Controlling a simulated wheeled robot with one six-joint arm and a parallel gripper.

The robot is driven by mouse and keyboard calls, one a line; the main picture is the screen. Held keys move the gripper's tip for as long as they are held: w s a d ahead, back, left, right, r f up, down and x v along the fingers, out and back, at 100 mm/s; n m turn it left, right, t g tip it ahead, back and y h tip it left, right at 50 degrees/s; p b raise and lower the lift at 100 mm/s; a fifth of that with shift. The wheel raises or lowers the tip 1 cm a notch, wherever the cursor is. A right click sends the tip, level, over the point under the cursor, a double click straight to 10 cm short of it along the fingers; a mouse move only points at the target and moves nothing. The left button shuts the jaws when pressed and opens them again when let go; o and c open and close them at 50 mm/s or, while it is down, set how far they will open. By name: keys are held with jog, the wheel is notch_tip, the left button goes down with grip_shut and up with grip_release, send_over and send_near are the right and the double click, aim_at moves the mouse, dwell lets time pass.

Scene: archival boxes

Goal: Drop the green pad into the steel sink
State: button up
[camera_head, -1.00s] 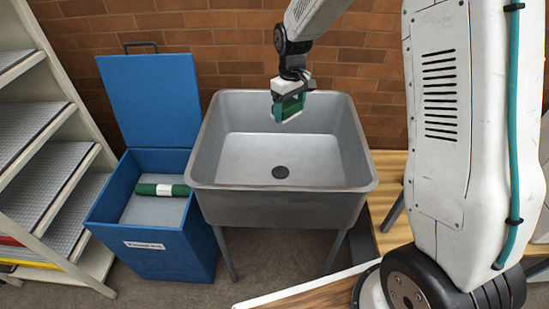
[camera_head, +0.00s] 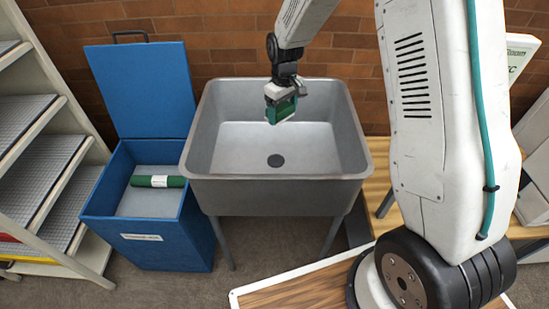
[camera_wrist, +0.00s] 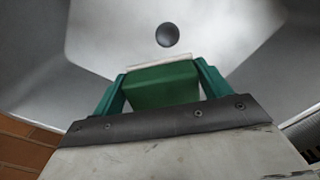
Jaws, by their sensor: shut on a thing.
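The green pad (camera_head: 282,111) is held in my gripper (camera_head: 281,107), above the steel sink. In the wrist view the pad (camera_wrist: 160,86) sits between the two green fingers of my gripper (camera_wrist: 160,84), with a pale edge at its far side. The steel sink (camera_head: 275,190) is a grey basin on legs against the brick wall. Its dark round drain (camera_head: 276,161) shows below the pad, and also in the wrist view (camera_wrist: 167,35). The pad hides part of the basin's back wall.
An open blue box (camera_head: 150,245) stands left of the sink, with a green roll with a white band (camera_head: 158,181) inside. A grey shelf rack (camera_head: 45,165) is at the far left. A wooden surface (camera_head: 300,292) is in front, right of centre.

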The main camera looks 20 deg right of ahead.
jog(key=o, duration=1.1)
jog(key=shift+c, duration=0.2)
notch_tip(320, 180, up, 8)
jog(key=shift+f, duration=0.1)
jog(key=s+d+r+m, duration=0.1)
jog(key=s+r, duration=0.4)
jog(key=s, duration=0.7)
jog(key=s+r+m+t, duration=0.1)
jog(key=s+r, duration=0.4)
jog(key=s, duration=0.7)
jog(key=s+d+r+m, duration=0.1)
jog(key=s+r+m, duration=0.2)
jog(key=s, duration=1)
notch_tip(320, 180, up, 3)
jog(key=shift+d+f, duration=0.15)
jog(key=shift+d, duration=0.15)
